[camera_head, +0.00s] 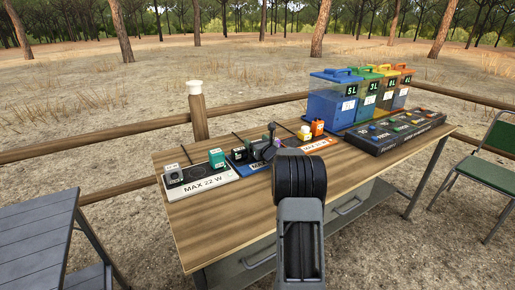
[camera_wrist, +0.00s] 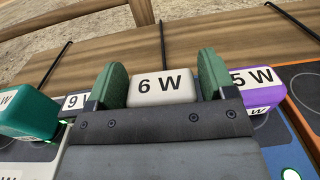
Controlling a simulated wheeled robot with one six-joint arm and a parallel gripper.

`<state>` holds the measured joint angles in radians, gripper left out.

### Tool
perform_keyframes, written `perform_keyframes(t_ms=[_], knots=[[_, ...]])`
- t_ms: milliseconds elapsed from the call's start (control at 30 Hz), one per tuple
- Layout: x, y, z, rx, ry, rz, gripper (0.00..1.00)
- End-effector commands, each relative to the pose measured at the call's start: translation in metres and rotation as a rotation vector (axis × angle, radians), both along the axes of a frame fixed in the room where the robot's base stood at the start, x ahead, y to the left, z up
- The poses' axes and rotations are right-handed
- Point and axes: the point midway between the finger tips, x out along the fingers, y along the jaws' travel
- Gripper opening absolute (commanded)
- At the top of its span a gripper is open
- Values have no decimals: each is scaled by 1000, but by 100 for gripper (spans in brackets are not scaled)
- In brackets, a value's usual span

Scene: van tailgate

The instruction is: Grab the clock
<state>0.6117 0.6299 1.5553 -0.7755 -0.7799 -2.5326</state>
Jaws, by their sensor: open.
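I cannot make out a clock by its shape; the small devices show mostly as labelled blocks. In the wrist view, a white block marked "6 W" (camera_wrist: 160,90) sits between the two green fingers of my gripper (camera_wrist: 162,72). The fingers are open, one on each side of it; I cannot tell if they touch it. My gripper (camera_head: 266,146) is low over the middle, blue board (camera_head: 238,169) in the head view, where my arm hides part of the table.
A teal block (camera_wrist: 25,112) and a purple "5 W" block (camera_wrist: 252,78) flank the gripper. On the wooden table (camera_head: 225,218) stand a white "MAX 22 W" board (camera_head: 205,188), an orange board (camera_head: 322,143), coloured litre bins (camera_head: 335,108) and a dark panel (camera_head: 392,135).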

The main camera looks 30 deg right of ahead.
Motion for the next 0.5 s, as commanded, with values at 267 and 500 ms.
perform_keyframes(t_ms=[267, 500], knots=[[11, -1, 0, 0, 0, -1, 77], [11, -1, 0, 0, 0, -1, 66]])
